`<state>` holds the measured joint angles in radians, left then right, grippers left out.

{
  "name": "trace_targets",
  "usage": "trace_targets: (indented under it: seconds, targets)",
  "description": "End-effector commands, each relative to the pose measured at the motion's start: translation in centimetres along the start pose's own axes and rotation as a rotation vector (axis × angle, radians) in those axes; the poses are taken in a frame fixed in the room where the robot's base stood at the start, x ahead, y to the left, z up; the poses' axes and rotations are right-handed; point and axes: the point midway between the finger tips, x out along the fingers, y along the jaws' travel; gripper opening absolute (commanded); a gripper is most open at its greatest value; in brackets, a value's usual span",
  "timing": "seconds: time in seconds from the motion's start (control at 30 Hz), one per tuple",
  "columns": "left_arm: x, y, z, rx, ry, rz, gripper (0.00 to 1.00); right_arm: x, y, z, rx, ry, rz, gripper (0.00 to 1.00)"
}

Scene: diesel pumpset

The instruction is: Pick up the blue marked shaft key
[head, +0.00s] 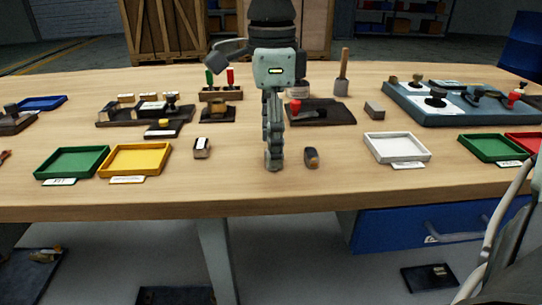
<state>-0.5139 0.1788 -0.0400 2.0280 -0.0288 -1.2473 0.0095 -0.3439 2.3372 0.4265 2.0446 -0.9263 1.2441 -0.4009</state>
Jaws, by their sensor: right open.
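A small dark key-like block (311,158) with a bluish side and a tan face lies on the near part of the wooden table, in the middle of the head view. It looks like the blue marked shaft key, though the mark is too small to read. My right gripper (273,167) points straight down just left of this block, apart from it, with its fingertips low over the table. It is seen edge-on, open, with nothing visible in it. Another small block (201,148) with a pale top and dark sides lies further left. My left gripper is not in view.
A green tray (72,164) and yellow tray (137,159) stand at left, a white tray (397,147) and second green tray (491,147) at right. Behind are stamp stands, a grey block (374,110) and a blue-grey board (450,113). The wood around the dark block is clear.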

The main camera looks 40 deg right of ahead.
Motion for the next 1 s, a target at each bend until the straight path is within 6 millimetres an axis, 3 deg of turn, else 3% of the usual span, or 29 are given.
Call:
trace_targets:
  seconds: [0.1, 0.37, 0.83, 1.0]
  targets:
    - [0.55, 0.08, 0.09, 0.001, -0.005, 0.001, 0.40, 1.30, 0.07, -0.02, -0.002, 0.001, 0.001, 0.62]
    - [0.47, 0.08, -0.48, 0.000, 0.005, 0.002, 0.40, 1.56, 0.05, 0.00, -0.001, 0.000, 0.000, 0.62]
    - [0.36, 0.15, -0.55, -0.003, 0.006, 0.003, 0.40, 1.52, 0.04, 0.01, 0.000, -0.001, 0.000, 0.06]
    - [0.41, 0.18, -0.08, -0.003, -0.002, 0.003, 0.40, 1.49, 0.03, 0.02, 0.000, -0.001, -0.001, 0.06]
